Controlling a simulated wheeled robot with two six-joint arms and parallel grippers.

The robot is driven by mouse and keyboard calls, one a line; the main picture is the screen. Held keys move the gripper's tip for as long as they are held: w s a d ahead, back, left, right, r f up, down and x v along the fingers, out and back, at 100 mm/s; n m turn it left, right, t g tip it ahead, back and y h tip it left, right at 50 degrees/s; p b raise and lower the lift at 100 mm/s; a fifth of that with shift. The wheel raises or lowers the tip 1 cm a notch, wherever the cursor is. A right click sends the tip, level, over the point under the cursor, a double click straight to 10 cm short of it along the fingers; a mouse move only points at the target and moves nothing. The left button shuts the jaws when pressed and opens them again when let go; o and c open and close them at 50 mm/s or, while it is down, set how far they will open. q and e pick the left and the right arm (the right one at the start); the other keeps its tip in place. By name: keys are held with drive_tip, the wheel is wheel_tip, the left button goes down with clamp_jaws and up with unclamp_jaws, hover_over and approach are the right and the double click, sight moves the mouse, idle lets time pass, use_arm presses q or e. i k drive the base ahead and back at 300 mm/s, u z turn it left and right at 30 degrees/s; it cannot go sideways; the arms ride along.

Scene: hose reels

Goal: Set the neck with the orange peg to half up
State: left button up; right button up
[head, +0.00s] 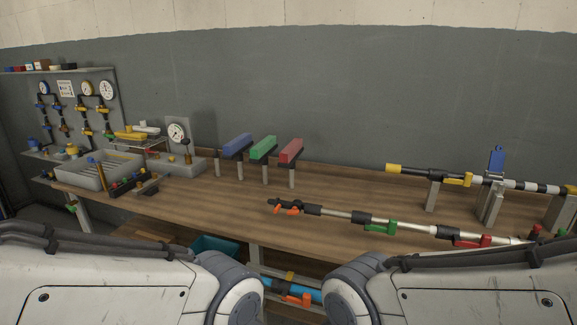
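A long silver pole (345,215) lies along the front right of the bench. Its black neck (276,203) is at the left end, with an orange peg (290,210) beside it. The neck looks roughly in line with the pole; its exact tilt is too small to tell. A black collar (313,210) joins neck and pole. A green clamp (380,227) and a red clamp (471,240) sit further right on the pole. Below the bench edge, between my arms, a blue tube (272,283) also carries an orange part (298,298). Neither of my grippers shows; only arm links show at the bottom.
A second pole (413,172) with yellow parts rests on grey stands behind, with a blue upright plate (496,160). Blue (237,146), green (263,149) and red (291,151) blocks stand on posts. Gauges and a grey tray (100,175) fill the left. The middle bench is clear.

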sight(279, 203)
drive_tip(key=z, duration=0.8)
drive_tip(key=i, duration=1.15)
drive_tip(key=u, duration=0.45)
